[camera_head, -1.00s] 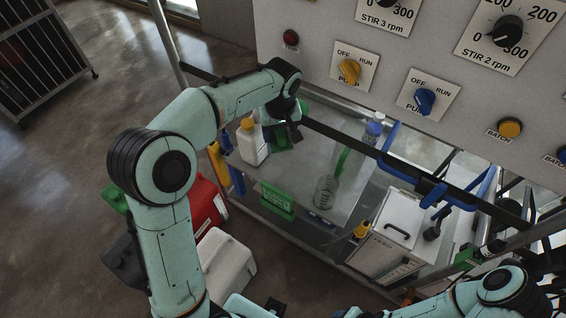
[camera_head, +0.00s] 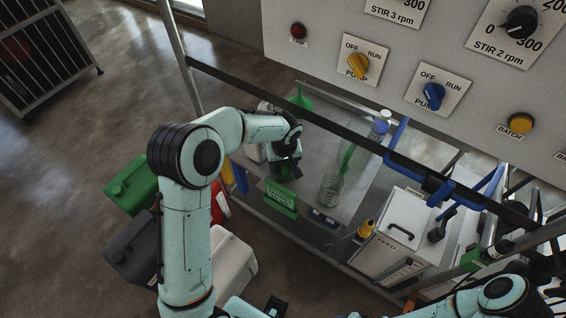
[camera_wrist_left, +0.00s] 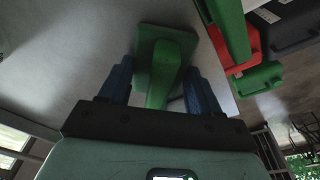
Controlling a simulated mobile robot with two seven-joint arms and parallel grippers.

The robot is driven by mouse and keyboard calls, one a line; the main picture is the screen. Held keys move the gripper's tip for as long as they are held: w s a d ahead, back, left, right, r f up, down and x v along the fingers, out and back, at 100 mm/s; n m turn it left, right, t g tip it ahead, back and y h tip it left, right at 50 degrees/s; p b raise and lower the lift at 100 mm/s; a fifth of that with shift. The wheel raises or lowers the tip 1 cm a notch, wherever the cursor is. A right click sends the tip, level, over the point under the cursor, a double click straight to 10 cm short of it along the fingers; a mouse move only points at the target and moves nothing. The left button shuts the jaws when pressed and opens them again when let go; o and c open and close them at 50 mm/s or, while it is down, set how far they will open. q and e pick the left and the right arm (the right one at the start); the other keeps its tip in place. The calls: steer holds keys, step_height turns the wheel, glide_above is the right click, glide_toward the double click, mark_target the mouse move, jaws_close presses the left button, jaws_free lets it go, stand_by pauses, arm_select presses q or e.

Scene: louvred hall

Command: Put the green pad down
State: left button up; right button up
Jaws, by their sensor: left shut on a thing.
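The green pad (camera_wrist_left: 166,46) shows in the left wrist view as a flat square plate with a green grip (camera_wrist_left: 160,88) on it. My left gripper (camera_wrist_left: 160,84) is shut on this grip, with one blue finger on each side. In the head view, my left gripper (camera_head: 287,172) is over the grey bench top (camera_head: 310,150), just behind a green labelled holder (camera_head: 280,198). The pad is mostly hidden there by the gripper. Whether its underside touches the surface I cannot tell. My right arm shows at the lower right; I cannot make out its gripper.
A glass flask (camera_head: 331,190) stands right of the gripper. A white bottle (camera_head: 254,152) is partly behind my arm, and a green funnel (camera_head: 302,99) is further back. A white box (camera_head: 400,232) stands at right. A dark rail (camera_head: 330,124) crosses above the bench.

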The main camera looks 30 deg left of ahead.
mark_target(284, 166)
arm_select(q)
steer(key=shift+f, duration=0.2)
steer(key=o, duration=1.1)
steer(key=shift+o, duration=0.2)
steer(key=shift+r, duration=0.1)
step_height(284, 166, up, 12)
steer(key=s+d, duration=0.1)
steer(key=shift+s, duration=0.25)
steer(key=shift+d, duration=0.1)
